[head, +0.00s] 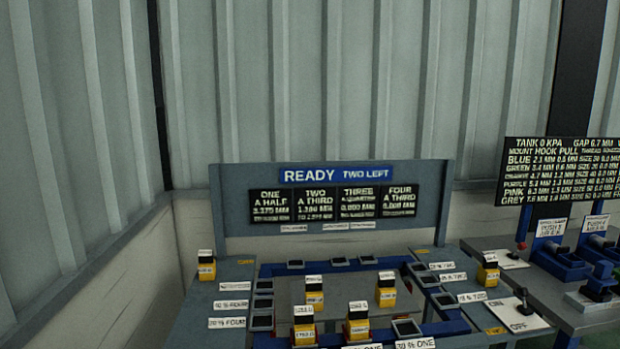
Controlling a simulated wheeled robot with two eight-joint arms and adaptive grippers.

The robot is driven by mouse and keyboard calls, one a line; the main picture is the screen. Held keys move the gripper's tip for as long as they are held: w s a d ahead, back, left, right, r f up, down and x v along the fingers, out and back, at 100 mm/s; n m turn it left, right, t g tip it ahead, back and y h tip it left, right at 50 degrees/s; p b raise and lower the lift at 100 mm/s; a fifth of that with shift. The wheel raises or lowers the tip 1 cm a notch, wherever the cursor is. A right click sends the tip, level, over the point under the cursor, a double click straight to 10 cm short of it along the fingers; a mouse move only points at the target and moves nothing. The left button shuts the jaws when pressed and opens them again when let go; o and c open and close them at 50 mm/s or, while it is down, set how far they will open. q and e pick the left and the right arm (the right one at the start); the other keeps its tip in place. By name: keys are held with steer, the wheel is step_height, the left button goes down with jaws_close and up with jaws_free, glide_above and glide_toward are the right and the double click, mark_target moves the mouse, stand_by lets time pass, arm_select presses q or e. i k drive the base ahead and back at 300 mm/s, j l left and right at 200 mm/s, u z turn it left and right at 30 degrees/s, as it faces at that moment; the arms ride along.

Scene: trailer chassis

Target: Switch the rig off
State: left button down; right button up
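A blue-grey rig bench (190,318) stands ahead, with a back panel (236,190) behind it. A blue sign (335,174) on the panel reads READY TWO LEFT. Near the bench's right edge is a switch plate (536,321) marked ON and OFF. A small black lever (522,295) with a round knob stands up from this plate, toward its far side. I cannot tell for sure which mark it is set to. Neither of my grippers is in view.
A second grey bench (490,243) with blue fixtures (558,262) and a black readout board (560,170) stands at the right.

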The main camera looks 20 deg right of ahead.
mark_target(521, 292)
steer(key=l+z, duration=0.15)
steer(key=z, duration=0.25)
steer(key=i+l+z, duration=0.1)
steer(key=z, duration=0.3)
steer(key=l+z, duration=0.1)
steer(key=z, duration=0.35)
steer(key=i+z, duration=0.15)
steer(key=z, duration=0.25)
steer(key=l+z, duration=0.1)
steer(key=z, duration=0.3)
steer(key=i, duration=0.25)
steer(key=j+z, duration=0.05)
